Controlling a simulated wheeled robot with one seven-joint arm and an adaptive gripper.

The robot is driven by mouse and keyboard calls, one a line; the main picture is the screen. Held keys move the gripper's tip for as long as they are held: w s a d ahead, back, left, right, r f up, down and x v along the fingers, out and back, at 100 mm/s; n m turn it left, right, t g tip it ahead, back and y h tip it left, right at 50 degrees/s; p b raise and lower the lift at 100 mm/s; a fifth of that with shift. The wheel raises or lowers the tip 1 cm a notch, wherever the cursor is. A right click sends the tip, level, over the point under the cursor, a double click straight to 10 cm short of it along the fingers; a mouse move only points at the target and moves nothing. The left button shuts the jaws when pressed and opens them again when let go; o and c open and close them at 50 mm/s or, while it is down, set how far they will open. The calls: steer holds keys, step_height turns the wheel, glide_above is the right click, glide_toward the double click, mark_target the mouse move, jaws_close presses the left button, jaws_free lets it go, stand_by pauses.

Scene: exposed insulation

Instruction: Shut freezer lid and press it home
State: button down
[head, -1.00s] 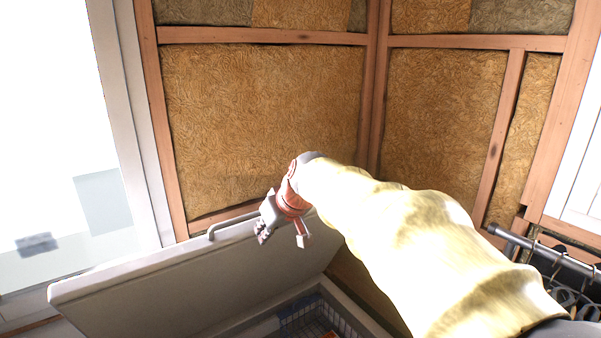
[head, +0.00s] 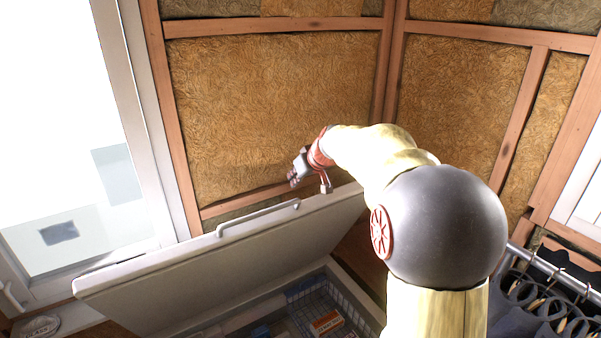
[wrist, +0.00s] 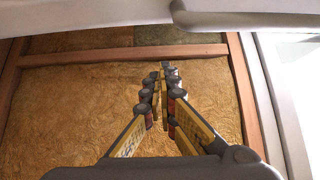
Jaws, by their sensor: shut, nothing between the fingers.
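The freezer lid (head: 200,265) is a pale grey-white panel standing raised and tilted over the open freezer in the head view. A bar handle (head: 258,216) runs along its upper edge. My gripper (head: 293,179) is just above the handle's right end, near the insulated wall; I cannot tell whether it touches the lid. In the wrist view the fingers of my gripper (wrist: 164,72) are together with nothing between them. The lid's edge (wrist: 80,16) and handle (wrist: 205,18) cross the top of that view.
The open freezer holds a wire basket (head: 350,312) and an orange-and-white box (head: 326,322). Insulation (head: 270,100) between wooden studs stands close behind. A bright window (head: 60,150) is at left, a rail with hangers (head: 550,275) at right.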

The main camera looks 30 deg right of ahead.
steer(key=f, duration=0.2)
steer(key=s+f+p, duration=0.1)
steer(key=shift+s+a+f, duration=0.1)
steer(key=shift+s+f, duration=0.05)
steer(key=shift+f, duration=0.4)
